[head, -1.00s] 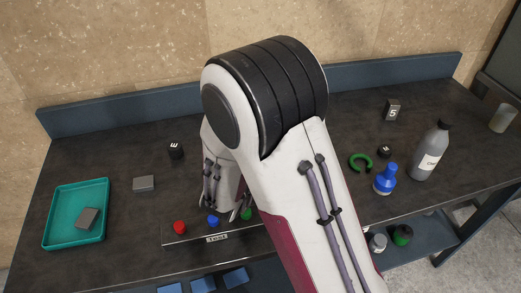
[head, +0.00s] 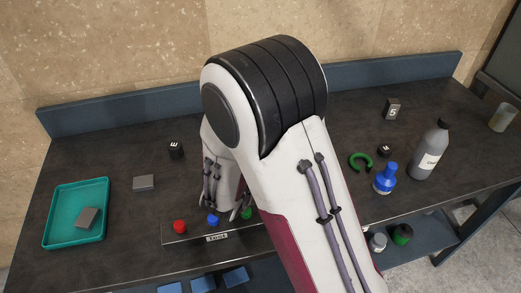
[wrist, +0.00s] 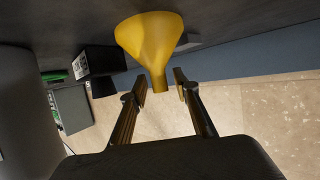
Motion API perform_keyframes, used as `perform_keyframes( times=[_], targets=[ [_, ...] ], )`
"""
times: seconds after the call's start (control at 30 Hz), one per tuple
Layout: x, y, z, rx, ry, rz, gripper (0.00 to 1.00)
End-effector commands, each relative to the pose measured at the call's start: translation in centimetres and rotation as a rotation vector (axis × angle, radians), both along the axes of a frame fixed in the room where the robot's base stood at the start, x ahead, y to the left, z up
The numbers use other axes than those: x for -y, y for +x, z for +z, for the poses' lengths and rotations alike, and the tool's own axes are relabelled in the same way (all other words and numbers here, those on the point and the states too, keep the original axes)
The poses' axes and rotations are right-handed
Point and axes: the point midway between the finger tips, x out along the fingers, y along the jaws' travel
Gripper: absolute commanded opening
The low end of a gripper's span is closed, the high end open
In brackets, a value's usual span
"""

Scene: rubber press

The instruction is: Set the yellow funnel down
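The yellow funnel (wrist: 150,38) shows in the wrist view, where the picture is upside down with the dark tabletop along the top. Its wide mouth is against the tabletop and its narrow spout points away from it, towards my gripper (wrist: 161,84). My gripper is open, with one finger on each side of the spout end and a visible gap on both sides. In the head view my arm hides both the funnel and my gripper's fingertips.
In the head view, a blue bottle (head: 385,179), green ring (head: 361,162) and grey bottle (head: 429,152) stand right. A teal tray (head: 48,240) is left, a button panel (head: 178,239) in front. In the wrist view, a black block (wrist: 100,61) is left of the funnel.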

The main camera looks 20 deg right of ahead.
Motion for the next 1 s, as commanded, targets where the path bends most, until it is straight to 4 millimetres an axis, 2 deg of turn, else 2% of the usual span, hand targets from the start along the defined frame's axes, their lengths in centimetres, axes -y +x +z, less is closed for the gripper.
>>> perform_keyframes(
  times=[0.27, 1.0],
  targets=[
    [-1.1, -1.5, 0.9, 0.001, 0.0, 0.003, 0.3],
    [-5.2, -8.0, 4.0, 0.001, 0.001, 0.003, 0.3]
  ],
)
